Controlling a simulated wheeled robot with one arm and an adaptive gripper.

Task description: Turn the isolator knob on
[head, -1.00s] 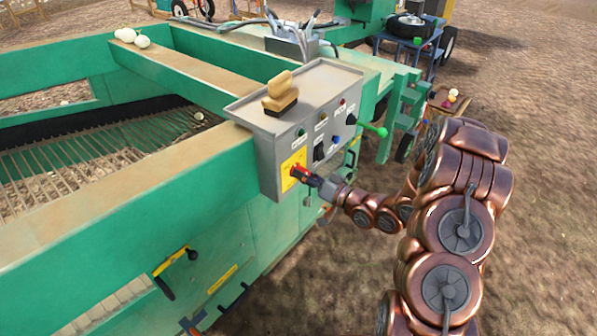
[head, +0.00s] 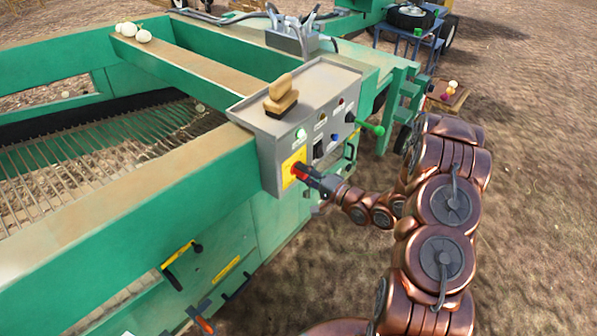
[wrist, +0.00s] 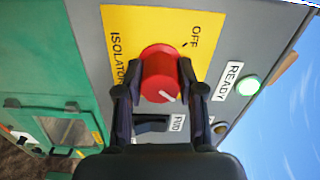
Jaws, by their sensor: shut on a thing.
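The red isolator knob (wrist: 159,74) sits on a yellow plate (wrist: 128,27) marked "ISOLATOR" and "OFF" in the wrist view. Its white mark lies toward the lower right of its face, away from the word "OFF". My gripper (wrist: 160,92) is shut on the knob, with one dark finger on each side. In the head view, the knob (head: 300,170) is partly covered by my gripper (head: 307,174) at the front of the grey control box (head: 268,160). A lamp labelled "READY" (wrist: 247,85) glows pale green.
A black switch (wrist: 151,124) is close below the knob in the wrist view. A wooden-handled brush (head: 281,97) rests on top of the box. A green-knobbed lever (head: 375,129) sticks out on the right. Open ground lies right of the machine.

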